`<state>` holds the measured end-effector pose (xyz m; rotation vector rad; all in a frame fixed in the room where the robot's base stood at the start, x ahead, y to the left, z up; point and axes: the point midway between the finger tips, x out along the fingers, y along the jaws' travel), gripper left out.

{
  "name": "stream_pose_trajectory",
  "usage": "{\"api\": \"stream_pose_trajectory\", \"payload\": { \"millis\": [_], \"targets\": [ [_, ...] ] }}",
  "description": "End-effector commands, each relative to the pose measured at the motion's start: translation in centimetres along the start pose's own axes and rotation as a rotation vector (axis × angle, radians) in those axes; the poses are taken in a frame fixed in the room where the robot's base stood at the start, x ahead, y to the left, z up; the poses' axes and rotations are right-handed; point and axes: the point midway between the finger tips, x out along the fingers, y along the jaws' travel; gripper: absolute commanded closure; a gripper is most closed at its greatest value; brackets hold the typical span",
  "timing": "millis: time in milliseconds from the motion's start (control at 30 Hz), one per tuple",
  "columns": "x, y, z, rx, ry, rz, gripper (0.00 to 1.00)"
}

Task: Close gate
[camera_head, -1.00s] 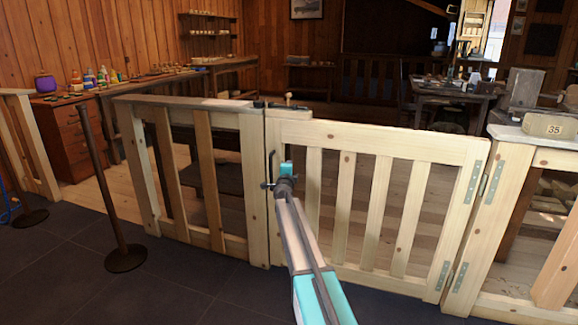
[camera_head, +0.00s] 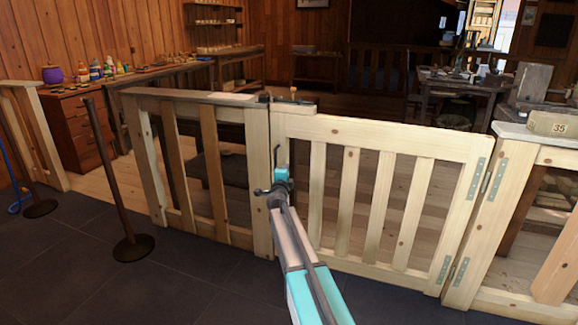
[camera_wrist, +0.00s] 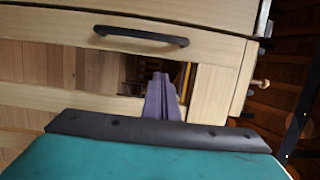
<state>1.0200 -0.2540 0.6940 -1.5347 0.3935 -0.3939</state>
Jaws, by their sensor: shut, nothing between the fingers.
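The gate (camera_head: 398,140) is light wood with upright slats, hinged at its right side. Its left stile lines up with the fence post (camera_head: 258,180), with no clear gap between them. A black handle (camera_head: 276,158) is on the left stile. It also shows across the top of the wrist view (camera_wrist: 142,36). A small peg latch (camera_head: 292,94) sits at the top by the post. My gripper (camera_wrist: 161,80) is shut and empty, its purple fingers pointing at the gate's slats beside the handle and apart from it. In the head view my wrist hides the fingertips.
A slatted fence panel (camera_head: 190,170) stands left of the gate and a post with a counter (camera_head: 500,215) right of it. A dark stanchion (camera_head: 112,180) stands on the floor at left. The dark tiled floor (camera_head: 190,280) before the gate is clear.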

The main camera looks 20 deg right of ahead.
Motion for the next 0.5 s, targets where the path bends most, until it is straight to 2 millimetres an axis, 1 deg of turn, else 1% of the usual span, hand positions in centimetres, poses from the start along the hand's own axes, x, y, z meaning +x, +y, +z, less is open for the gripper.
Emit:
{"api": "stream_pose_trajectory", "payload": {
  "millis": [33,200,333,500],
  "targets": [
    [-0.8,-0.1,0.1,0.0,-0.001,0.0,1.0],
    [-2.5,-0.1,0.5,0.001,0.001,0.0,1.0],
    [-3.5,0.0,0.8,0.001,0.0,0.001,1.0],
    [-4.1,0.1,1.0,0.0,0.0,0.001,1.0]
  ]
}}
